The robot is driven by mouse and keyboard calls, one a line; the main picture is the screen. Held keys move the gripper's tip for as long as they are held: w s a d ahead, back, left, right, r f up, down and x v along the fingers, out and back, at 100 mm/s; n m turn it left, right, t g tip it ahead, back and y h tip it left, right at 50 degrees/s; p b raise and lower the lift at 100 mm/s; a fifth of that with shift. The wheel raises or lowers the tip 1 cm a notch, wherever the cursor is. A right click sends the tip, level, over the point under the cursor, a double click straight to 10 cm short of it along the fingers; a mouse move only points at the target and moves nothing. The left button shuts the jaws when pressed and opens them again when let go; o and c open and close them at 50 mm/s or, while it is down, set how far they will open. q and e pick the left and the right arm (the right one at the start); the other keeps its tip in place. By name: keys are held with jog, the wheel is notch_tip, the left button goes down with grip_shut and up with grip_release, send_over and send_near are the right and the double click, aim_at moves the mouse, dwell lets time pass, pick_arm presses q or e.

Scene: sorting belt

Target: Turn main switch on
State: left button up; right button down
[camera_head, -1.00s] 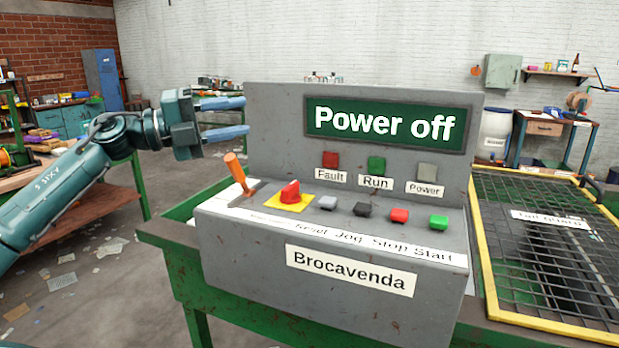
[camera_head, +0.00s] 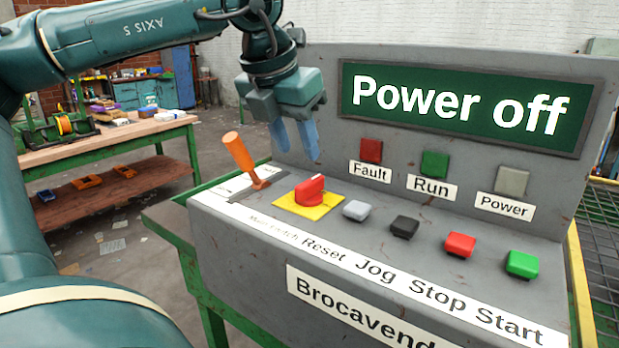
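The grey control console bears a red rotary knob (camera_head: 310,190) on a yellow plate (camera_head: 291,205). The small, faint label in front of it seems to read "Main switch". The display (camera_head: 460,104) reads "Power off". My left gripper (camera_head: 296,150) points down with its two blue fingers apart and nothing between them. It is above and behind the red knob, not visibly touching it. An orange lever (camera_head: 240,154) stands tilted to the left of the knob. My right gripper is not in view.
Right of the knob are a grey reset button (camera_head: 356,210), black jog (camera_head: 405,226), red stop (camera_head: 460,244) and green start (camera_head: 522,264). Fault (camera_head: 371,150), Run (camera_head: 435,163) and Power (camera_head: 511,180) lamps sit behind. A wooden workbench (camera_head: 108,145) stands back left.

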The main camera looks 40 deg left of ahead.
aim_at(309, 181)
pick_arm(q)
jog(key=x, duration=0.8)
grip_shut()
